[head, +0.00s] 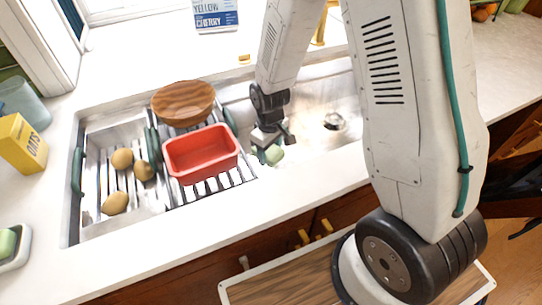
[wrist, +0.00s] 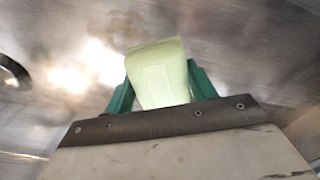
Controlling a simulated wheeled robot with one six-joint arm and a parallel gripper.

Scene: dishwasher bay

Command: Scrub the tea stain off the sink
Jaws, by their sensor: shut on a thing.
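My gripper (head: 267,147) is low over the left part of the right-hand sink basin (head: 310,92). It is shut on a pale green sponge (head: 273,155). In the wrist view the sponge (wrist: 160,78) sits between the two green fingers, with the brushed metal of the sink (wrist: 245,50) behind it. I cannot tell whether the sponge touches the metal. A drain (head: 334,121) is in the basin, right of my gripper. I cannot make out a clear tea stain; glare and my arm cover part of the basin.
Left of my gripper, a rack holds a red tub (head: 200,153) and a wooden bowl (head: 183,102). Several potatoes (head: 122,159) lie in the left basin. A yellow oats box (head: 22,143) and a white dish (head: 17,262) with a green block stand on the left counter.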

